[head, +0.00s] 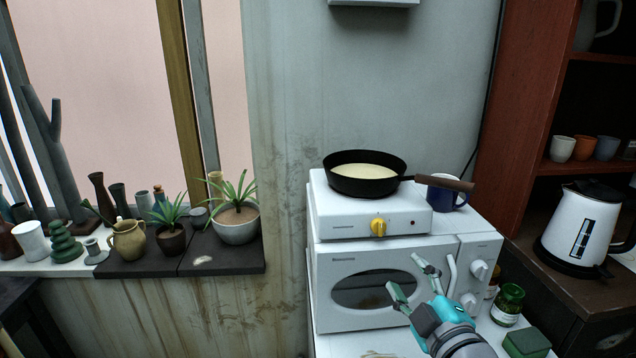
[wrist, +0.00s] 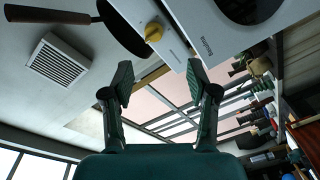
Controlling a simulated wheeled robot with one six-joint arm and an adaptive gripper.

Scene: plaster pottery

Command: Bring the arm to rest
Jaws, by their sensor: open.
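My gripper (head: 412,276) is open and empty in front of the white microwave (head: 330,262) in the head view. Its teal body is at the lower middle right, with the two fingers pointing up and left. In the wrist view my gripper (wrist: 160,88) shows both fingers spread wide apart with nothing between them. Part of the microwave's door and handle is hidden behind my gripper.
A hotplate (head: 345,225) with a yellow knob stands on the microwave. A black pan (head: 345,185) with pale contents sits on it, a blue mug (head: 440,196) beside it. A kettle (head: 572,220) stands right. Potted plants (head: 237,232) and pottery line the sill at left.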

